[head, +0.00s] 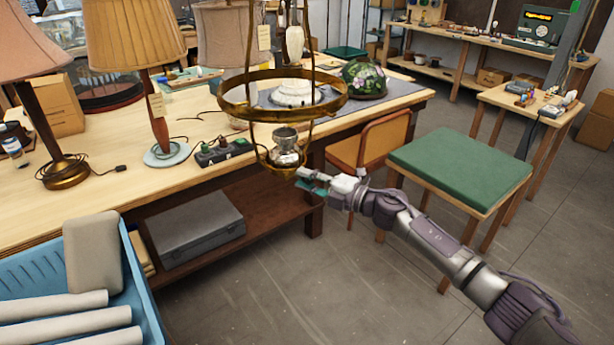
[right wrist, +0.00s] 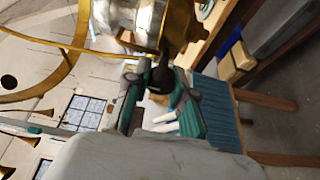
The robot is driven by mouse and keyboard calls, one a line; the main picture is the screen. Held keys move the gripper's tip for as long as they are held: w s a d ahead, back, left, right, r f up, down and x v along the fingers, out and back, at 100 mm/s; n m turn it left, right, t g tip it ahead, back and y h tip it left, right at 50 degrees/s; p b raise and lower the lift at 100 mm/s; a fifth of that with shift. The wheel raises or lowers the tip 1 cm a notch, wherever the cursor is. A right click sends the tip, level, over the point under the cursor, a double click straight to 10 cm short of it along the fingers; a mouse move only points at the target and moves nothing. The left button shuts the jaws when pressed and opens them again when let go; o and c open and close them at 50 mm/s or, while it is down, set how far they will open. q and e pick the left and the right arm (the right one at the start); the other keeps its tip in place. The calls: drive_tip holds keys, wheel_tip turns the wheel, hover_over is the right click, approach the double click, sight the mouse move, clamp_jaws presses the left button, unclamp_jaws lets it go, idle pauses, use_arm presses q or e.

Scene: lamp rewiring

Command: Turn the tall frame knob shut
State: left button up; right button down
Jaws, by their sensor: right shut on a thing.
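The tall brass frame (head: 282,92) hangs over the front edge of the workbench, with a wide ring and a silver burner (head: 286,146) in its lower cup. My right gripper (head: 312,181) reaches in from the right to the low side of the cup. In the right wrist view the dark knob (right wrist: 160,77) sticks out from the brass and silver body, between the fingertips of my right gripper (right wrist: 159,92). The fingers are shut on it. In the head view the gripper hides the knob. How far the knob is turned cannot be told. My left gripper is not in view.
Shaded lamps (head: 135,40) stand on the workbench (head: 60,205) at left. A floral glass shade (head: 364,79) sits behind the frame. A blue crate (head: 40,270) is front left; the central floor is clear.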

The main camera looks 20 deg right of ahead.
drive_tip(key=shift+n, duration=0.4)
drive_tip(key=c, duration=1)
unclamp_jaws()
drive_tip(key=shift+o, duration=0.2)
drive_tip(key=v, duration=1.2)
drive_tip(key=shift+r, duration=0.2)
drive_tip(key=shift+f, duration=0.15)
